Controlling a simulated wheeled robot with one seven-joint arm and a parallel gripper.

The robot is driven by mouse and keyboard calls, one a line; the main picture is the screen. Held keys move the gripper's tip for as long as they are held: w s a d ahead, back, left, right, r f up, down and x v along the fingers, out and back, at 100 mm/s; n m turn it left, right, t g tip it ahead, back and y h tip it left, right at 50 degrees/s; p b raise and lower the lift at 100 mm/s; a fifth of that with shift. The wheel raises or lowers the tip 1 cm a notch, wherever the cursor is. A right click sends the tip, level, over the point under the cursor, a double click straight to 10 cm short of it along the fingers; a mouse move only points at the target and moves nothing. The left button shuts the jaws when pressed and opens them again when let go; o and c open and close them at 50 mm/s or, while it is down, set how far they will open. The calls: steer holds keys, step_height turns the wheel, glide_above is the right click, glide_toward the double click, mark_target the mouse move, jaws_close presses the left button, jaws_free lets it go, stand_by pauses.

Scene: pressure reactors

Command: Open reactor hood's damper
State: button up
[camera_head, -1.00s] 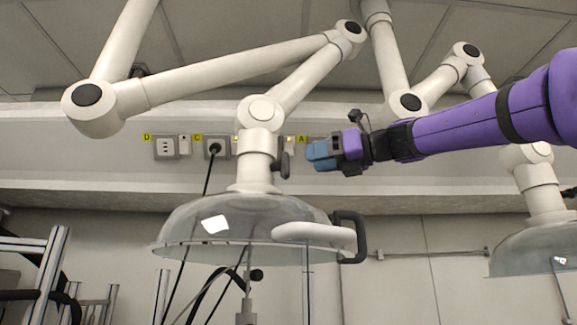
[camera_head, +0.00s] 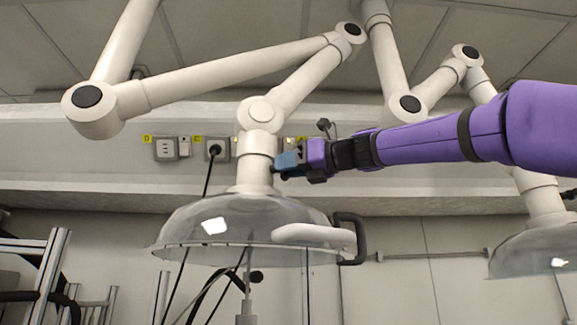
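The reactor hood (camera_head: 200,217) is a clear dome hanging from a white jointed extraction arm (camera_head: 257,145). The damper is a small dark knob on the right side of the white neck just above the dome; my gripper now covers most or all of it. My gripper (camera_head: 285,163), with blue fingertips on a purple arm, reaches in from the right and is at the neck, at the damper's place. The fingertips overlap in this view, so I cannot tell whether they are open or closed on the damper.
A dark handle (camera_head: 351,238) sticks out at the dome's right rim. A second clear hood (camera_head: 535,250) hangs at the far right, behind my arm. Wall sockets (camera_head: 166,148) are behind. A metal frame (camera_head: 48,265) stands at lower left.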

steer(key=shift+c, duration=0.3)
steer(key=shift+n, duration=0.4)
steer(key=n, duration=0.2)
steer(key=shift+n, duration=0.4)
steer(key=n, duration=0.9)
steer(key=shift+n, duration=2.7)
